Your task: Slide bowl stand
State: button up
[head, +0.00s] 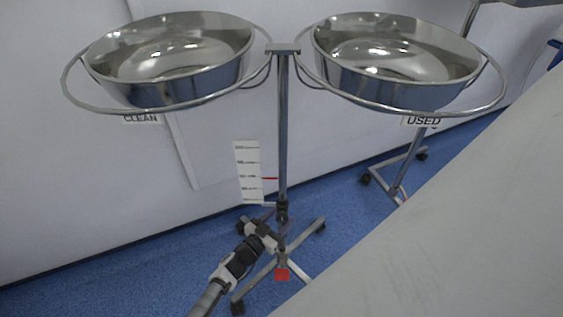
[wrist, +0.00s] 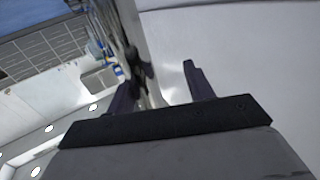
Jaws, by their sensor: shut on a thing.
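The bowl stand has a thin steel pole (head: 283,140) on a wheeled cross base (head: 263,274). Two ring arms at its top hold shiny steel bowls: the left bowl (head: 178,95) above a "CLEAN" label (head: 141,119), the right bowl (head: 395,88) above a "USED" label (head: 422,121). Both look empty. My gripper (head: 281,220) is shut on the lower pole, just below a dark collar (head: 282,205). In the wrist view the pole runs between the two dark fingers (wrist: 160,88), near the left one. The exact contact is partly hidden.
A white scale card (head: 248,172) with a red pointer stands left of the pole. A large pale surface (head: 470,220) fills the lower right. Another wheeled stand (head: 398,180) is behind. Blue floor (head: 110,275) is clear at left.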

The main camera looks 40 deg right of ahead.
jog(key=shift+w+a, duration=0.15)
jog(key=shift+a, duration=0.1)
jog(key=p+v, duration=0.1)
jog(key=v, duration=1.2)
jog(key=shift+s+a, duration=0.15)
jog(key=shift+s, duration=0.15)
jog(key=shift+r, duration=0.1)
